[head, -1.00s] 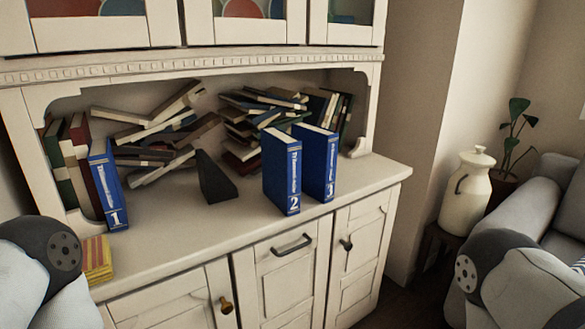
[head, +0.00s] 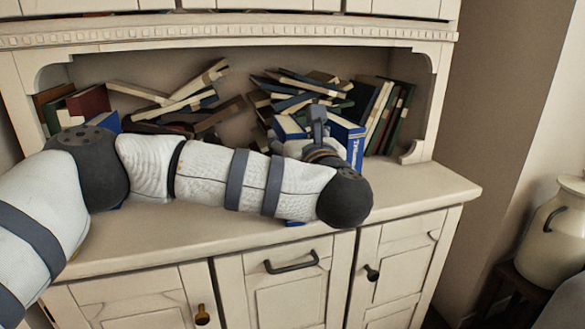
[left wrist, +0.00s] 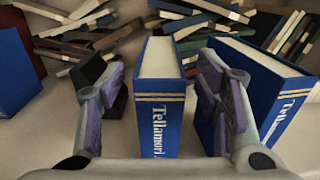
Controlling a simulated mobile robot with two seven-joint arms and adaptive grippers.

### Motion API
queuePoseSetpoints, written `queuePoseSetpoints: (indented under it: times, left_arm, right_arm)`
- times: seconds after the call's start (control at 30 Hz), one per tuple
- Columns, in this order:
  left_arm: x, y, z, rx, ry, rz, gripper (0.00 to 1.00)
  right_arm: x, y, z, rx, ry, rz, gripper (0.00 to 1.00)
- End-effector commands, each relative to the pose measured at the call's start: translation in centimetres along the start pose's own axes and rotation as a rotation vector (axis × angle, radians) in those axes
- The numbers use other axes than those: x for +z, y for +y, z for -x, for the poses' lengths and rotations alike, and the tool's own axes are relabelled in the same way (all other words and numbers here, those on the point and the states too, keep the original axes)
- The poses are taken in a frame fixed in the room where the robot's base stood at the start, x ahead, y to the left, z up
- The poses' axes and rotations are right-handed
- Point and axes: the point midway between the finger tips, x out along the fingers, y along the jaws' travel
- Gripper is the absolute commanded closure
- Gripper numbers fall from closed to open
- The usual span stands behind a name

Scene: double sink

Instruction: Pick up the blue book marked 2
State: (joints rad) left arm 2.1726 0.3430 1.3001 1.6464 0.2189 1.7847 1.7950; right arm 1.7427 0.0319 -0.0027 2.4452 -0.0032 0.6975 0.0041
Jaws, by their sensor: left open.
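The blue book marked 2 (head: 288,128) stands upright on the cabinet counter, mostly hidden behind my left arm in the head view. In the left wrist view this book (left wrist: 157,115) stands between the two fingers, its lettered spine facing me; its number is out of sight. My left gripper (left wrist: 162,75) is open, one finger on each side of the book, with a gap on the left. The right finger is close to the book; I cannot tell if it touches. In the head view the left gripper (head: 318,125) is partly hidden by its own wrist. My right gripper is not in view.
A second blue book (left wrist: 262,85) stands close on the right, just beside the right finger; it also shows in the head view (head: 350,140). Another blue book (left wrist: 15,75) stands far left. A dark wedge (left wrist: 112,92) lies behind the left finger. Piled books (head: 180,110) fill the back.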

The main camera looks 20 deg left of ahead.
Motion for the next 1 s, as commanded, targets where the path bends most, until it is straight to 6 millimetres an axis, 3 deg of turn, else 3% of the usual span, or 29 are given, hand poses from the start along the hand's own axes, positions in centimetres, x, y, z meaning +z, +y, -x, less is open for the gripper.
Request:
queuePoseSetpoints:
  times: [0.37, 0.63, 0.9, 1.0]
  left_arm:
    - [0.6, 0.3, -5.9, -0.002, 0.000, -0.004, 0.42]
    - [0.5, 0.2, -6.4, -0.005, 0.001, -0.005, 0.42]
    - [0.5, 0.2, -6.4, -0.005, 0.001, -0.005, 1.00]
    - [0.5, 0.2, -6.4, -0.005, 0.001, -0.005, 1.00]
  right_arm:
    - [-0.2, 0.0, 0.7, 0.000, 0.016, -0.001, 0.60]
    - [-0.2, 0.0, 0.7, 0.000, 0.015, -0.001, 0.60]
    - [-0.2, 0.0, 0.7, 0.000, 0.015, -0.001, 0.60]
    - [-0.2, 0.0, 0.7, 0.000, 0.015, -0.001, 0.60]
